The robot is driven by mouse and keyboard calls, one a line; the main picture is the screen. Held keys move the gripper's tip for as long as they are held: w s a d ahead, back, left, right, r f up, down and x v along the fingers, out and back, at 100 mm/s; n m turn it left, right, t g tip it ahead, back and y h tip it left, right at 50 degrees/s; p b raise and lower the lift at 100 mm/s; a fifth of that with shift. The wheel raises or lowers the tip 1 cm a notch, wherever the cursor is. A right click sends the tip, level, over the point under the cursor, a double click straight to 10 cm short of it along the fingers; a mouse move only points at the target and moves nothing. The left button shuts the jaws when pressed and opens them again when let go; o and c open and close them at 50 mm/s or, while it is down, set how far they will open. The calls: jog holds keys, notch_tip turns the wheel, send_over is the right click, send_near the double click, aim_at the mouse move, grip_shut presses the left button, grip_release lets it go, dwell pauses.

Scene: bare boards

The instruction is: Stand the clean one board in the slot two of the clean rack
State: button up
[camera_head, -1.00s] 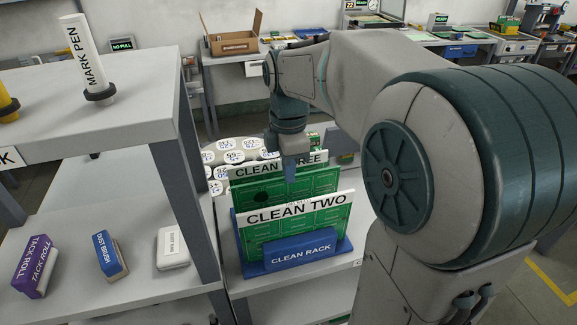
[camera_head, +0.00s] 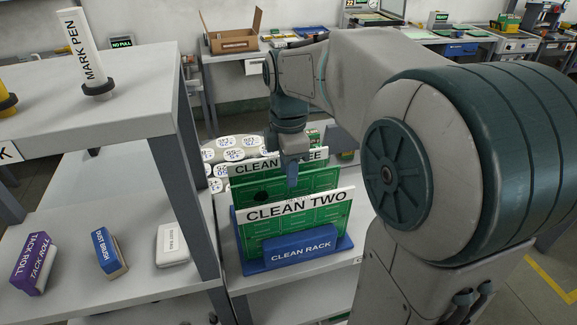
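The blue clean rack (camera_head: 301,247) stands on a grey shelf, its label facing me. A green board with a white top strip reading CLEAN TWO (camera_head: 298,208) stands upright in it at the front. Behind it stands a green board (camera_head: 243,187) whose partly covered strip reads CLEAN ...EE. My gripper (camera_head: 292,182) points down over the rack, in front of that rear board's strip and behind the CLEAN TWO board. Its fingertips are too small and partly hidden, so I cannot tell whether it holds anything. I can read no CLEAN ONE label. The rack's slots are mostly hidden.
White pieces with round printed labels (camera_head: 237,148) lie behind the rack. At left, a shelf post (camera_head: 196,185) stands close to the rack. A tack roll (camera_head: 34,264), dust brush (camera_head: 110,253) and white box (camera_head: 172,245) lie on the lower shelf. My arm covers the right side.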

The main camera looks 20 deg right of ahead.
jog(key=shift+r, duration=0.15)
notch_tip(320, 180, up, 14)
jog(key=shift+f+p, duration=0.2)
jog(key=shift+p, duration=0.15)
jog(key=shift+r, duration=0.1)
notch_tip(320, 180, up, 14)
jog(key=p, duration=0.2)
jog(key=shift+f+p, duration=0.2)
jog(key=shift+p, duration=0.1)
dwell(0.3)
jog(key=s+f+m+t, duration=0.1)
jog(key=s+f+m, duration=0.3)
jog(key=f, duration=0.5)
jog(key=s+f+m+t, duration=0.1)
jog(key=s+f+m, duration=0.4)
jog(key=f+m, duration=0.3)
jog(key=s+f+m+t, duration=0.1)
jog(key=s+f+m, duration=0.4)
jog(key=f, duration=0.7)
jog(key=shift+s+a+f+m, duration=0.15)
jog(key=shift+s+m, duration=0.05)
jog(key=shift+m, duration=0.3)
